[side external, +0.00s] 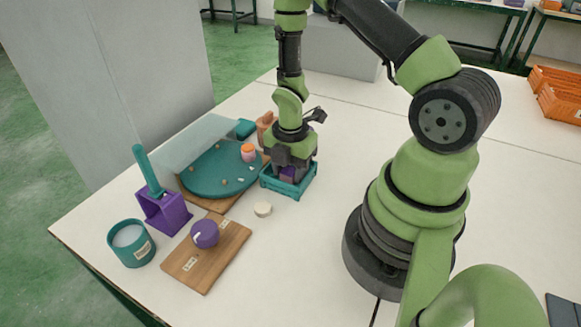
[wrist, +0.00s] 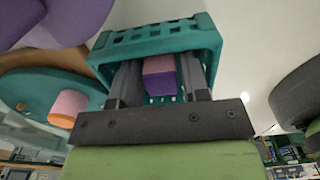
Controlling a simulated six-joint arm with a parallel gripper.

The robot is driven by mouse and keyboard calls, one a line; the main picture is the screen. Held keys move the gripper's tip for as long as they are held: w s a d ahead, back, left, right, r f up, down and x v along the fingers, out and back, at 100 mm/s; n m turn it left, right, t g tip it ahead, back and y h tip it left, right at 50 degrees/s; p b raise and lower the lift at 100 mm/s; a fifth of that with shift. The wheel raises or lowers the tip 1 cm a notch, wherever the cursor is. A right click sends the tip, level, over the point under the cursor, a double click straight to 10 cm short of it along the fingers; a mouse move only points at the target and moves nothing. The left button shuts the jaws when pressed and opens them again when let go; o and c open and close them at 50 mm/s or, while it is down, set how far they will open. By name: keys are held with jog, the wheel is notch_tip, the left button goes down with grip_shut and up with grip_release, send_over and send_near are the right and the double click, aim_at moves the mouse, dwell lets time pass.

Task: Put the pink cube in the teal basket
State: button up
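The pink cube (wrist: 160,67), with a purple face towards the wrist camera, is between my fingertips, low inside the teal basket. The teal basket (wrist: 205,33) has slotted walls; in the side external view it stands on the table (side external: 302,188) below my gripper (side external: 290,165). My gripper points down into it. In the wrist view my fingers (wrist: 160,78) flank the cube closely and appear to touch it on both sides. In the side external view only a small purple patch of the cube shows between the fingers. Whether it rests on the basket floor is unclear.
Left of the basket are a round teal tray (side external: 212,186) carrying a pink-and-orange cylinder (side external: 248,153), a purple holder (side external: 165,212), a teal cup (side external: 131,243) and a wooden board (side external: 207,262) with a purple ball (side external: 205,233).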

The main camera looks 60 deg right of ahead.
jog(key=shift+r, duration=0.15)
notch_tip(320, 180, up, 12)
notch_tip(320, 180, up, 12)
jog(key=m+t, duration=0.4)
jog(key=m, duration=0.7)
send_over(290, 168)
jog(key=s+a, duration=0.2)
jog(key=a, duration=0.4)
jog(key=s+a+r+m+t+y, duration=0.2)
jog(key=s+r+m, duration=0.4)
jog(key=m, duration=0.5)
jog(key=s+a+t, duration=0.1)
jog(key=a, duration=0.1)
jog(key=shift+s+a, duration=0.35)
